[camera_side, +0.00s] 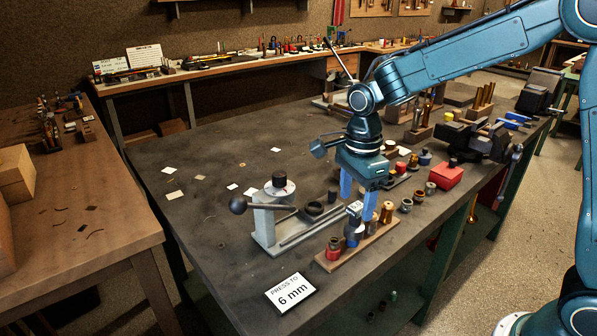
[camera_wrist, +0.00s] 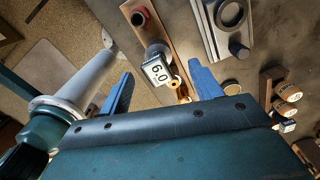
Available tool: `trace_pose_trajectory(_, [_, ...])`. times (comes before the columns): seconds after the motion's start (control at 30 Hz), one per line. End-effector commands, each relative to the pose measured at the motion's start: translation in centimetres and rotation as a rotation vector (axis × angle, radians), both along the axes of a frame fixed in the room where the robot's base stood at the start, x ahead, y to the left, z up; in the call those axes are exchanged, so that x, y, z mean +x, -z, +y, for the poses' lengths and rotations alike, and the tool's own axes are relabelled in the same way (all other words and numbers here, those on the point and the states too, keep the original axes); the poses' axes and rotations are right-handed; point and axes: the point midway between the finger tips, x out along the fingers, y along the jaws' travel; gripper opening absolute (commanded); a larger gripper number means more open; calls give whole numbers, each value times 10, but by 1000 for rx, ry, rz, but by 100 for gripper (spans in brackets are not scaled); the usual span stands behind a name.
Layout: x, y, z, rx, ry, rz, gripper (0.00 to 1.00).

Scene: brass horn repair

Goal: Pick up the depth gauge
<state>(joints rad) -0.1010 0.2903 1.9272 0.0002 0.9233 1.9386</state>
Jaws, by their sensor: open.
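The depth gauge (camera_side: 354,213) stands in a wooden rack at the front of the dark bench, its small display head on top. In the wrist view its display (camera_wrist: 158,71) reads 6.0. My gripper (camera_side: 358,198) is open, pointing down over the rack, with blue fingers. In the wrist view the gauge head lies between the open fingers (camera_wrist: 160,82), nearer the left one. I cannot tell whether either finger touches it. The gauge's lower body is partly hidden by its head in the wrist view.
The wooden rack (camera_side: 334,264) also holds a red-topped piece (camera_side: 333,249) and a brass piece (camera_side: 386,211). A lever press (camera_side: 270,215) stands close at left. A card (camera_side: 290,292) reads "PRESS TO 6 mm". Small pots and a red box (camera_side: 445,177) lie to the right.

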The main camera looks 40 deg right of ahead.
Motion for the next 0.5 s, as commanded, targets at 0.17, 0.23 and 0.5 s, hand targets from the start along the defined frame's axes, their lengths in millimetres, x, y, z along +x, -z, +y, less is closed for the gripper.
trace_pose_trajectory(0.17, [-2, 13, 0, 0, 0, 3, 64])
trace_pose_trajectory(0.23, [-3, 21, -1, -1, 0, 4, 64])
trace_pose_trajectory(0.5, [-4, 48, -1, 0, 0, 2, 64])
